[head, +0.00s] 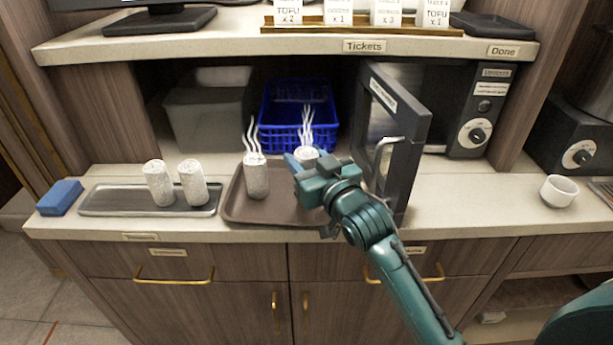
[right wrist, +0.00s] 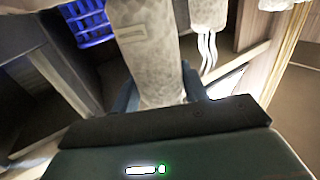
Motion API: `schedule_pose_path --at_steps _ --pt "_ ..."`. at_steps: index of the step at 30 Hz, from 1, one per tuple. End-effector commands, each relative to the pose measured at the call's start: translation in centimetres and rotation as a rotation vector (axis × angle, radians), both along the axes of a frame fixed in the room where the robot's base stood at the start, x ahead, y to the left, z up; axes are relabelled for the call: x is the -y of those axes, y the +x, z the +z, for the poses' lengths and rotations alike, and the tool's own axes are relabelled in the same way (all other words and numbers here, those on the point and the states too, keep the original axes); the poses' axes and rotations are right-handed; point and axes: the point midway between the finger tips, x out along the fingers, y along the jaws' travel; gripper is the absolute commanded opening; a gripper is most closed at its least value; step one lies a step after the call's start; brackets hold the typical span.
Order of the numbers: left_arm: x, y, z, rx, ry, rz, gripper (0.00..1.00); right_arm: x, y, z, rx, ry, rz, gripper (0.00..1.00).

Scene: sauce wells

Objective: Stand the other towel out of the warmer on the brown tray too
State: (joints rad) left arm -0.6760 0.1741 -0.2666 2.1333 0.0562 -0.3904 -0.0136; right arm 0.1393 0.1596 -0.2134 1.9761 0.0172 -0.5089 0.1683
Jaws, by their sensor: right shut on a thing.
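My right gripper (head: 304,166) is over the right part of the brown tray (head: 236,216), shut on a white rolled towel (head: 306,153) with steam rising from it. In the head view the gripper hides its lower part, so I cannot tell whether it touches the tray. The held towel fills the middle of the right wrist view (right wrist: 150,60), between the fingers. Another steaming white towel (head: 256,178) stands upright on the brown tray, left of the held one; it also shows in the right wrist view (right wrist: 208,12). The warmer (head: 482,110) has its door (head: 410,150) open.
A grey tray (head: 110,208) with two upright white rolls and a blue block (head: 60,197) lie to the left. A blue basket (head: 283,137) and a grey bin (head: 208,120) stand behind. The open door stands close right of the brown tray. A white cup (head: 558,191) is far right.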

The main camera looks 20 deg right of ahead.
Motion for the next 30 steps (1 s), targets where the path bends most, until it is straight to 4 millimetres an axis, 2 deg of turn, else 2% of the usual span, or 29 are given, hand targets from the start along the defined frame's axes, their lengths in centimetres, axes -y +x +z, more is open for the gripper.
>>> schedule_pose_path --at_steps 8,20,21,28,30 --pt "-0.2 0.2 -0.2 0.004 -0.002 0.004 0.28 0.0 0.0 -3.6 -0.001 0.0 0.0 0.21" --pt "-0.3 0.2 -0.3 0.006 0.0 0.002 0.28 0.0 0.0 -4.2 0.0 0.0 0.0 0.21" --pt "-0.3 0.2 -0.3 0.006 -0.001 0.001 0.28 0.0 0.0 -4.2 0.0 0.0 0.0 0.45" --pt "-0.2 0.2 -0.2 0.006 -0.002 0.0 0.28 0.0 0.0 -4.1 0.0 0.0 0.0 0.63" --pt "-0.2 0.2 -0.2 0.006 -0.002 0.0 0.28 0.0 0.0 -4.1 0.0 0.0 0.0 0.66"
